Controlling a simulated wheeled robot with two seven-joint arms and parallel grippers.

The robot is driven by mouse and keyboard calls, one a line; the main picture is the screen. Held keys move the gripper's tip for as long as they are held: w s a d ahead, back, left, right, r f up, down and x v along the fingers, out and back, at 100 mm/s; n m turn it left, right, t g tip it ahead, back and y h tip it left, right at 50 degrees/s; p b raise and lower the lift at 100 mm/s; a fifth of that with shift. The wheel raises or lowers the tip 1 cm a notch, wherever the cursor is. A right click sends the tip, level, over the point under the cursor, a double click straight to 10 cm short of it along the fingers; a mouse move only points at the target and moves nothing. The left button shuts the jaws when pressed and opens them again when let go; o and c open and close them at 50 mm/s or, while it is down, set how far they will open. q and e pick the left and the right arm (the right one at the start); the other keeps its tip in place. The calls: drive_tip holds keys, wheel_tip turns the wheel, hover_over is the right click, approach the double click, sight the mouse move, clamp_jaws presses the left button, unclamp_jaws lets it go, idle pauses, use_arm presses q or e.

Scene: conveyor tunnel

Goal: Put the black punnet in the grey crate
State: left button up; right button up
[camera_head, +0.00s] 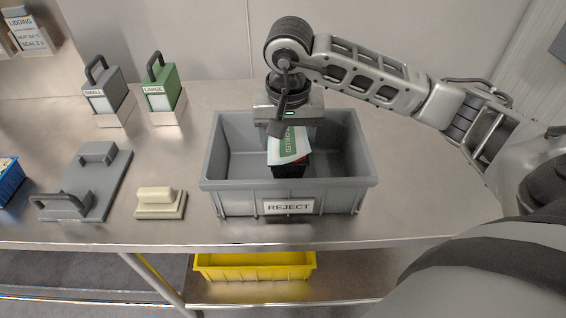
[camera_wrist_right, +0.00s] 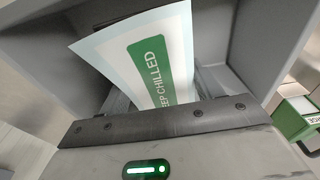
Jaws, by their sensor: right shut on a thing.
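The grey crate (camera_head: 228,199), labelled REJECT, stands on the steel bench in the head view; its inner wall also shows in the right wrist view (camera_wrist_right: 265,40). The black punnet (camera_head: 289,170) is inside the crate's opening, with a white and green label sheet (camera_head: 287,146) tilted on top. Whether the punnet touches the crate floor cannot be told. My right gripper (camera_head: 281,128) is over the crate, shut on the punnet; its fingertips are partly hidden. The label sheet fills the middle of the right wrist view (camera_wrist_right: 150,55). My left gripper is not in view.
A grey two-handled plate (camera_head: 90,185) and a cream block (camera_head: 160,203) lie left of the crate. Grey SMALL (camera_head: 106,92) and green LARGE (camera_head: 163,90) handled blocks stand behind. A blue crate (camera_head: 14,185) is at far left. A yellow crate (camera_head: 255,268) sits below the bench.

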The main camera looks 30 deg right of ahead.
sight(287, 141)
wheel_tip(287, 141, down, 2)
drive_tip(key=shift+s+f, duration=0.1)
drive_tip(key=shift+f, duration=0.05)
wheel_tip(287, 141, down, 4)
drive_tip(key=shift+r, duration=0.1)
drive_tip(key=shift+f, duration=0.2)
drive_tip(key=o, duration=1.4)
drive_tip(key=shift+r, duration=0.3)
drive_tip(key=r, duration=0.7)
drive_tip(key=s+r, duration=0.1)
drive_tip(key=r, duration=0.3)
drive_tip(key=shift+a+r, duration=0.3)
drive_tip(key=shift+a, duration=0.1)
